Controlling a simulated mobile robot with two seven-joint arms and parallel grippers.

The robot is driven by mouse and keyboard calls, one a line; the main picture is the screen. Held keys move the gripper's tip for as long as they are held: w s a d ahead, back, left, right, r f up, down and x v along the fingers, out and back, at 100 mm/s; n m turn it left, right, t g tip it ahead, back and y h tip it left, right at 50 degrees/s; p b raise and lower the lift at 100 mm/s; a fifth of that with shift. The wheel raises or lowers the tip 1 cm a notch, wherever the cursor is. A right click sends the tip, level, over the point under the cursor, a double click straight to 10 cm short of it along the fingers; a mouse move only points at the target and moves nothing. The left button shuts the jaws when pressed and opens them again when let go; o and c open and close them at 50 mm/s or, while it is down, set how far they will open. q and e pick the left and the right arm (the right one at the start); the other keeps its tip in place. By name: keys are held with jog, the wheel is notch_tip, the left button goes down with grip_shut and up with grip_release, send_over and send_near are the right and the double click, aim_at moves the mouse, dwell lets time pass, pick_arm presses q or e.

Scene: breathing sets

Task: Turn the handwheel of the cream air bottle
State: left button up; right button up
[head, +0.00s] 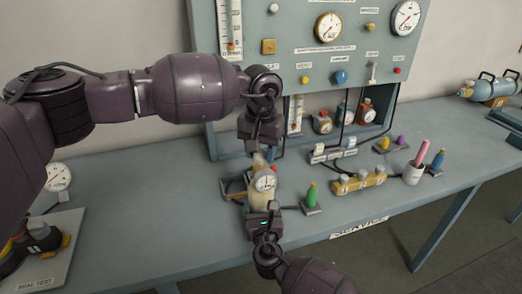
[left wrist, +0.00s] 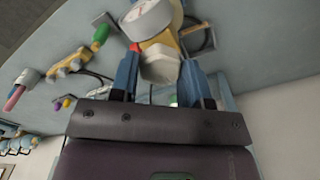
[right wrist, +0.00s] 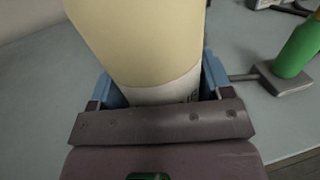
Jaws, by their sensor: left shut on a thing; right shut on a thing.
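The cream air bottle (head: 258,199) stands on the bench, with a round white gauge (head: 265,182) on its front. My right gripper (head: 262,212) is shut around its lower body from the front. In the right wrist view the cream bottle (right wrist: 140,40) fills the space between the blue fingers. My left gripper (head: 260,150) reaches down from above to the bottle's top. In the left wrist view its blue fingers are on both sides of the pale handwheel (left wrist: 160,66), and it is shut on it. The handwheel is mostly hidden in the head view.
A yellow manifold block (head: 360,183) and a white cup (head: 413,174) stand farther right. A gauge panel (head: 285,50) rises behind.

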aim_at(261, 153)
pick_arm(q)
jog(key=shift+m, duration=0.6)
jog(key=o, duration=0.9)
jog(key=shift+o, duration=0.2)
notch_tip(261, 153, up, 12)
